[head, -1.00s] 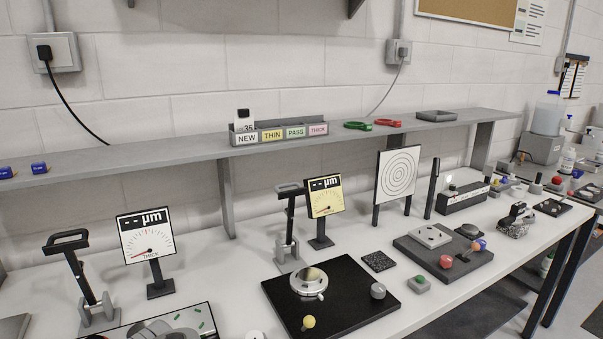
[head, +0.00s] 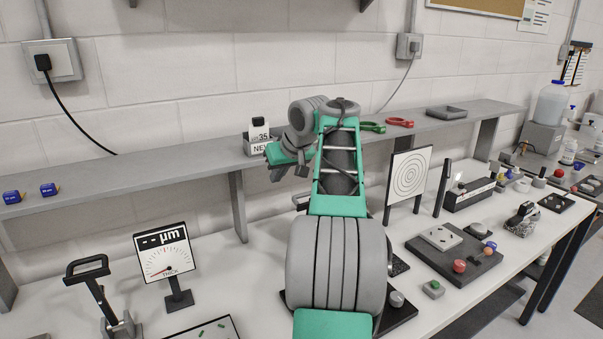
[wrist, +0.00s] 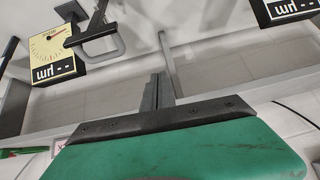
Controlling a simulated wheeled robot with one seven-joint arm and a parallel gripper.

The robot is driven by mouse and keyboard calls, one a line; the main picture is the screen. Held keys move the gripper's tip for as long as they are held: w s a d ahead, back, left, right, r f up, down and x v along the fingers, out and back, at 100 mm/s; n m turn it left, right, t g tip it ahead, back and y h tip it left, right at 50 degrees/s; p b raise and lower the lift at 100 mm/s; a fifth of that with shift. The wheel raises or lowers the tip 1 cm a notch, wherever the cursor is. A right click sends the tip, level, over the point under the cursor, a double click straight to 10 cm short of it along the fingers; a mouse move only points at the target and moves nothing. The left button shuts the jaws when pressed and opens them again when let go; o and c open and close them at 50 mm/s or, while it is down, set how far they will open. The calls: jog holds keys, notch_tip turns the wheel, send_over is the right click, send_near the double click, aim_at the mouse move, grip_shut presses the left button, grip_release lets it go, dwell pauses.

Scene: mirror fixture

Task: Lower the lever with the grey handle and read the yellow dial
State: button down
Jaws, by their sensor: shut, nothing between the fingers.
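The yellow dial (wrist: 52,45) appears upside down at the left of the wrist view; its dark display shows only dashes beside "µm". The lever beside it has a dark grey handle (wrist: 90,34) and stands raised.
A second raised lever with a black handle (head: 87,269) stands beside a white dial (head: 163,253) at the left. A target board (head: 409,175) stands right of my arm.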

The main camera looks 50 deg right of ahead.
jog(key=s+d+r, duration=0.2)
jog(key=s+d, duration=0.1)
jog(key=d, duration=0.5)
jog(key=shift+h, duration=0.5)
jog(key=f, duration=0.2)
jog(key=w+f+b, duration=0.1)
jog(key=f, duration=0.2)
jog(key=w+f, duration=0.1)
jog(key=f, duration=0.2)
jog(key=shift+w+d+f+b, duration=0.15)
jog(key=shift+d+f+b, duration=0.15)
jog(key=shift+b, duration=0.1)
jog(key=shift+f, duration=0.15)
